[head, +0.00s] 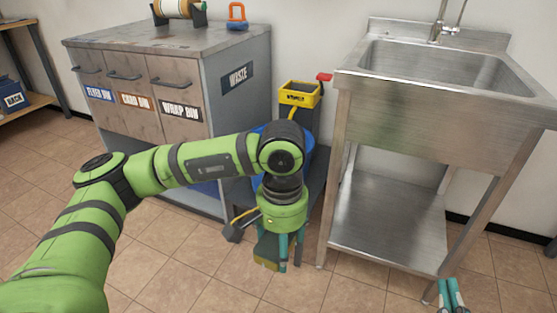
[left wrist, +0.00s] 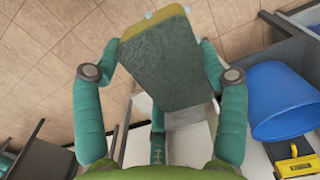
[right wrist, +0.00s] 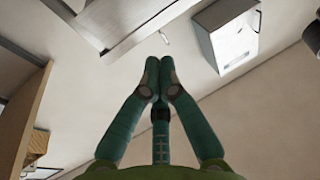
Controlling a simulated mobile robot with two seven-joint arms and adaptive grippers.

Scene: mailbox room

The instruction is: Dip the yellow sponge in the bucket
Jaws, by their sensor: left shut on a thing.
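The sponge (left wrist: 160,65) has a dark green scrubbing face and a yellow edge. My left gripper (head: 280,262) points down and is shut on the sponge, which also shows in the head view (head: 267,247). The blue bucket (left wrist: 283,100) is to the right of the sponge in the left wrist view, apart from it. In the head view the bucket (head: 308,152) is mostly hidden behind my left arm. My right gripper (head: 452,296) is at the bottom right of the head view. In the right wrist view its fingertips (right wrist: 160,70) meet with nothing between them.
A yellow caddy (head: 299,93) stands behind the bucket. The waste cabinet (head: 228,105) is to the left, and the steel sink (head: 430,75) with its lower shelf (head: 390,220) is to the right. The tiled floor (head: 190,270) in front is clear.

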